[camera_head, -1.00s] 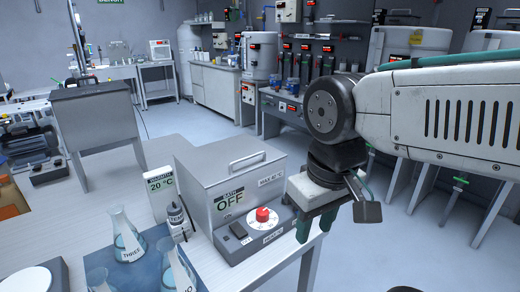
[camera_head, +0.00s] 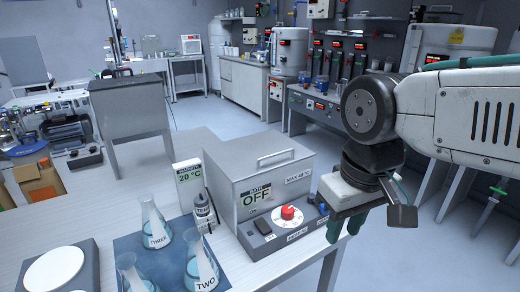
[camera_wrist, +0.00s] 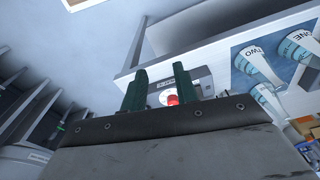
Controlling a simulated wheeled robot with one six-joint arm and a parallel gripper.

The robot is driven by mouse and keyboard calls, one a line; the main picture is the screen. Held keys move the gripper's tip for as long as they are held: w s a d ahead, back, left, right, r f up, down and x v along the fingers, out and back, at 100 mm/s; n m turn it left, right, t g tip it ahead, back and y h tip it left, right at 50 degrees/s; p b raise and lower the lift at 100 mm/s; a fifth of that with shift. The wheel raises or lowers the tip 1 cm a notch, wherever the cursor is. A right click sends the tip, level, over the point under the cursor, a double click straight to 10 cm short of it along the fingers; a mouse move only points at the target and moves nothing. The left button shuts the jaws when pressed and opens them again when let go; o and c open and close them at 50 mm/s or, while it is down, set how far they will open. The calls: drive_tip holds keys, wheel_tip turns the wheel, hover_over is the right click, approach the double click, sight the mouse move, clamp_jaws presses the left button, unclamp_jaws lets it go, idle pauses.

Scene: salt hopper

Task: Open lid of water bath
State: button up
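The water bath (camera_head: 262,195) is a grey metal box on the bench, with its lid (camera_head: 257,166) closed and a bar handle (camera_head: 276,158) on top. Its front is marked BATH OFF and has a red knob (camera_head: 287,212) and a dark switch. My gripper (camera_head: 345,222) hangs in front and to the right of the bath, past the bench edge, apart from the handle. In the wrist view two green fingers (camera_wrist: 160,88) stand apart with nothing between them; the red knob (camera_wrist: 172,99) shows beyond them.
Flasks marked THREE (camera_head: 155,228) and TWO (camera_head: 200,264) stand on a blue mat left of the bath. A hot plate (camera_head: 55,270) is at the front left. Open floor lies right of the bench.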

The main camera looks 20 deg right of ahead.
drive_tip(key=w+r+m, duration=0.3)
drive_tip(key=w, duration=0.4)
drive_tip(key=w+r+m, duration=0.3)
drive_tip(key=w, duration=0.5)
wheel_tip(320, 180, up, 4)
drive_tip(key=m+t, duration=0.1)
drive_tip(key=m, duration=0.9)
hover_over(277, 166)
drive_tip(key=s, duration=0.1)
drive_tip(key=f, duration=0.3)
drive_tip(key=w+f, duration=0.1)
drive_tip(key=f, duration=0.2)
drive_tip(key=shift+w+f, duration=0.1)
drive_tip(key=shift+f, duration=0.1)
clamp_jaws()
